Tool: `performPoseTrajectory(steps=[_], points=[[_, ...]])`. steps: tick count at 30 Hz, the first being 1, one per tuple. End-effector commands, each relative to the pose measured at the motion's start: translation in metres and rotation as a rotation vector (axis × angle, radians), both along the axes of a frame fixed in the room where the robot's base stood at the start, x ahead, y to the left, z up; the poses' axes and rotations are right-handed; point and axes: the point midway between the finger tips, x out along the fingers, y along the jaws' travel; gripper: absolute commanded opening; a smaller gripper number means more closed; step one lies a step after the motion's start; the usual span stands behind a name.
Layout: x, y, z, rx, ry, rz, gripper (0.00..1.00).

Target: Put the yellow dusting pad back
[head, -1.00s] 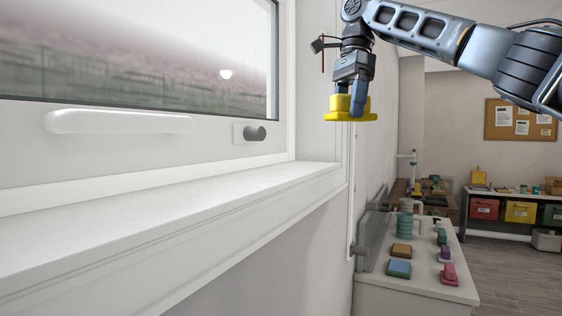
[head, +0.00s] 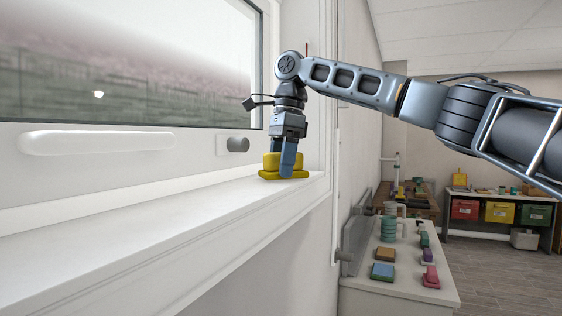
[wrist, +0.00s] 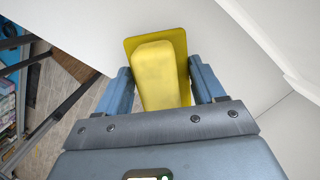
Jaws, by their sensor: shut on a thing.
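The yellow dusting pad (head: 270,166) is a flat yellow base with a raised grip block on top. It is at the far right end of the white window sill (head: 150,230), low over it or touching it; I cannot tell which. My gripper (head: 287,166) points down and is shut on the pad's raised block. In the wrist view the pad (wrist: 160,75) sits between the two blue fingers of my gripper (wrist: 162,88), with its base reaching out beyond them.
The window frame's handle knob (head: 234,145) is just left of my gripper. The sill to the left is bare. A white bench (head: 400,290) with several coloured pads and blocks stands below on the right. Red, yellow and green bins (head: 500,212) are at the back.

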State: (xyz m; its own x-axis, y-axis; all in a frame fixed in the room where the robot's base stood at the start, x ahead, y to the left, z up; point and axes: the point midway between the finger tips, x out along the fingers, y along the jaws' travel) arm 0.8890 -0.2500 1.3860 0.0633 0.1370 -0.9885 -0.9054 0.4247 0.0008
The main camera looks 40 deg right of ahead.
Motion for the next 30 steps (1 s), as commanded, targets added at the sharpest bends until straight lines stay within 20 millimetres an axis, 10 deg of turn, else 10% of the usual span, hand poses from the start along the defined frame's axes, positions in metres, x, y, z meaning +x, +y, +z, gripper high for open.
performPoseTrajectory(steps=[8,9,16,30], points=[[0.0,0.0,-0.005,0.0,0.001,0.0,0.44],[0.0,0.0,-0.005,0.0,0.001,0.0,0.72],[0.0,0.0,-0.005,0.0,0.0,0.0,0.94],[-0.001,-0.003,0.018,0.001,-0.004,0.0,0.94]])
